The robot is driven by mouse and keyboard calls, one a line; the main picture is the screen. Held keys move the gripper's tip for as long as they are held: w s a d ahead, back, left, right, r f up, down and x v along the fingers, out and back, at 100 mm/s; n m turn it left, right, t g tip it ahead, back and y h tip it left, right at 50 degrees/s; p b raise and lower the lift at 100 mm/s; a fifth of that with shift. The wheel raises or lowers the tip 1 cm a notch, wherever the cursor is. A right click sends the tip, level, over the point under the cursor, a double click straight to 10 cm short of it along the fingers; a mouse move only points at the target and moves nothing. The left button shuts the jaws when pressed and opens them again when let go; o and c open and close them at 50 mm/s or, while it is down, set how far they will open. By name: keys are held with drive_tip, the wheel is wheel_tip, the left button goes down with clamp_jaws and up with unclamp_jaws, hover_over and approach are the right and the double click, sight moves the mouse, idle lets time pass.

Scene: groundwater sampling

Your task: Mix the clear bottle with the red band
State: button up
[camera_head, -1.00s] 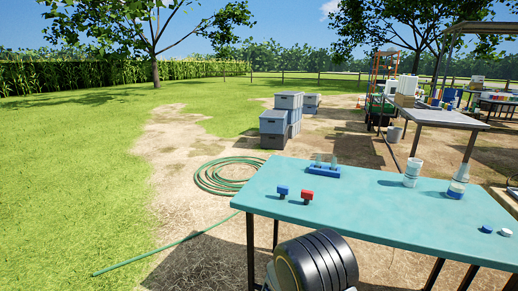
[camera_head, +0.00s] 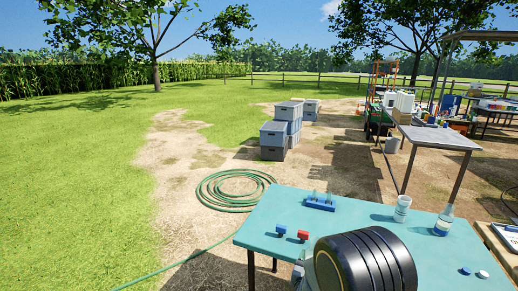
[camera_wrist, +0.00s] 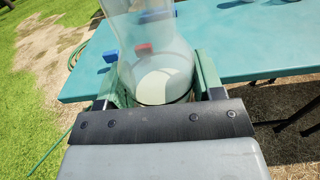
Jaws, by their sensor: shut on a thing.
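A clear bottle (camera_wrist: 158,35) fills the top middle of the wrist view, with a pale, whitish bottom. My gripper (camera_wrist: 158,80) is shut on it, with a green finger on each side of its lower part. Its upper end is cut off by the frame, and I see no red band on the visible part. The red patch seen through it appears to be a red piece on the table behind. Another clear bottle with a blue band (camera_head: 443,220) stands upright on the teal table (camera_head: 350,230), right of a whitish cup (camera_head: 402,208).
A blue rack (camera_head: 320,202) with clear pieces stands at the table's back edge. A blue piece (camera_head: 281,229) and a red piece (camera_head: 303,235) stand left. Two small caps (camera_head: 466,270) lie front right. A green hose (camera_head: 232,192) and grey crates (camera_head: 275,140) are on the ground beyond.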

drive_tip(key=w+r+n+y+b, duration=0.1)
drive_tip(key=w+r+y+b, duration=0.1)
drive_tip(key=w+r, duration=0.2)
drive_tip(key=shift+w+a+r, duration=0.15)
drive_tip(key=shift+w+r, duration=0.05)
drive_tip(key=shift+w, duration=1.7)
drive_tip(key=shift+b, duration=0.3)
